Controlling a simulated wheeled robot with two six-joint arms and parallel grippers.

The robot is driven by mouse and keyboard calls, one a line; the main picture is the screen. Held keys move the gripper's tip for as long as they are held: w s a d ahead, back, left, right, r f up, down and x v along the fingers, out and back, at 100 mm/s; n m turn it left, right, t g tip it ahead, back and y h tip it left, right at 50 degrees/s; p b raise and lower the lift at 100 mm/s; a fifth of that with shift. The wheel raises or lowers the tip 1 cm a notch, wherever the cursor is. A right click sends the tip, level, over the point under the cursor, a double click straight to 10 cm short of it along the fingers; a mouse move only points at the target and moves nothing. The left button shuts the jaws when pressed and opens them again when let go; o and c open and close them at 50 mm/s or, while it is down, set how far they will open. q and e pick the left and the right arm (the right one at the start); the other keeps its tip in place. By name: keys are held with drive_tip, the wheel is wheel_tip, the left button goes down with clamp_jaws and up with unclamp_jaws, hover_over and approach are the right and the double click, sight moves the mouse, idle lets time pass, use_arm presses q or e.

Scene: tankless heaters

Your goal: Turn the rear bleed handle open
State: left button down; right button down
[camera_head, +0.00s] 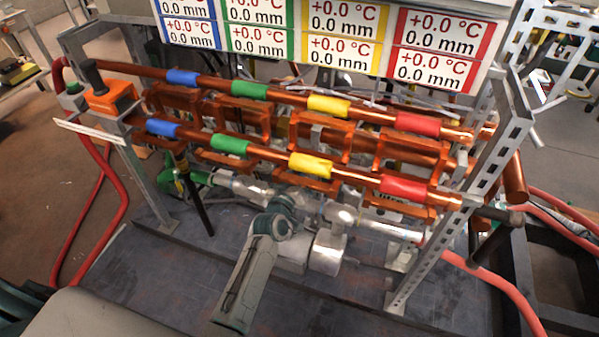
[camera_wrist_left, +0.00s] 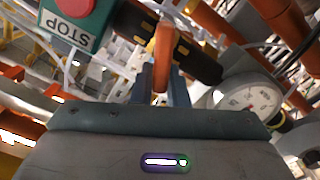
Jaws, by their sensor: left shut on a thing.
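In the left wrist view, my left gripper (camera_wrist_left: 160,78) is shut around the lower part of a narrow orange handle (camera_wrist_left: 164,48). The handle stands up between the fingertips, in front of a black pipe (camera_wrist_left: 195,58) with yellow bands. The fingers and the handle are too hidden there to make out. My right gripper is not in view.
A teal box with a red button and a STOP label (camera_wrist_left: 70,38) is beside the handle. A round gauge (camera_wrist_left: 248,100) is on the other side. Copper pipes with coloured bands (camera_head: 328,106) cross above my arm. A metal post (camera_head: 437,243) stands at the right, red hoses (camera_head: 100,200) at the left.

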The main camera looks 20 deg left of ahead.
use_arm(q)
drive_tip(key=n, duration=0.3)
drive_tip(key=shift+a+f, duration=0.2)
drive_tip(key=shift+a, duration=0.05)
drive_tip(key=shift+a+f+n, duration=0.1)
drive_tip(key=shift+f+n, duration=0.05)
drive_tip(key=shift+n, duration=0.65)
drive_tip(key=n, duration=0.2)
drive_tip(key=f+n, duration=0.1)
drive_tip(key=n, duration=0.3)
drive_tip(key=shift+a+f+n+b, duration=0.15)
drive_tip(key=shift+a+n+b, duration=0.1)
drive_tip(key=shift+n+b, duration=0.15)
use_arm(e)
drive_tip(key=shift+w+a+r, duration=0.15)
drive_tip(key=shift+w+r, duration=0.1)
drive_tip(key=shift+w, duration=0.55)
use_arm(q)
drive_tip(key=shift+n, duration=0.3)
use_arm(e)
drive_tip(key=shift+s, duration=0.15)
